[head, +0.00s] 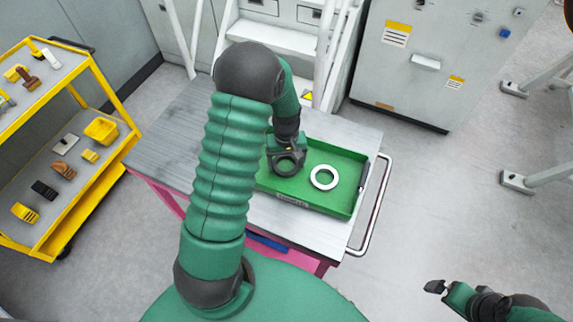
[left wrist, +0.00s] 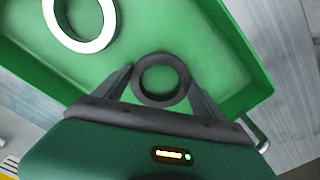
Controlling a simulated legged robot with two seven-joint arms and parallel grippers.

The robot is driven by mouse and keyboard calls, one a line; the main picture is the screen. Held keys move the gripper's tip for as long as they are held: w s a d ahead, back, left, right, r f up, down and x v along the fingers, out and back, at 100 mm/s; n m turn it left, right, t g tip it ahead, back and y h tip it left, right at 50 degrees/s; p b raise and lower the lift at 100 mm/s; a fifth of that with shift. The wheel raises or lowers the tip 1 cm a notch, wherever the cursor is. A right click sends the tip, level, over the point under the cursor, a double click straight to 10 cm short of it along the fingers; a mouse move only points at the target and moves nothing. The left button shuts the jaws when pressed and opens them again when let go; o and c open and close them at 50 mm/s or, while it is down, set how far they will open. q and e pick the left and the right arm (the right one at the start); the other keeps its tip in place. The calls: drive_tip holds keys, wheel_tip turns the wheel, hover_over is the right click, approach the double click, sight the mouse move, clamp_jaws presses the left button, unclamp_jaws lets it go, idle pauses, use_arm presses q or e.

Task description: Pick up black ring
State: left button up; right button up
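The black ring (head: 286,163) lies in the green tray (head: 337,206) on the table, partly hidden by my left gripper (head: 287,157). In the left wrist view, the black ring (left wrist: 160,80) sits between the two fingers of my left gripper (left wrist: 161,84). The fingers stand on either side of the ring, close to its outer edge. I cannot tell whether they press on it. A white ring (head: 324,177) lies in the tray to the right of the black one. My right gripper (head: 436,287) is at the lower right, away from the table, too small to read.
The tray walls rise close around the rings. The table (head: 165,140) has bare metal surface left of the tray and a rail (head: 375,215) at right. A yellow shelf cart (head: 75,190) with several tools stands at left. A grey cabinet (head: 405,70) stands behind.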

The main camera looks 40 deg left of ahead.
use_arm(q)
drive_tip(key=shift+a+f, duration=0.15)
drive_tip(key=shift+a, duration=0.1)
drive_tip(key=c, duration=0.9)
drive_tip(key=shift+d, duration=0.15)
drive_tip(key=shift+c, duration=0.3)
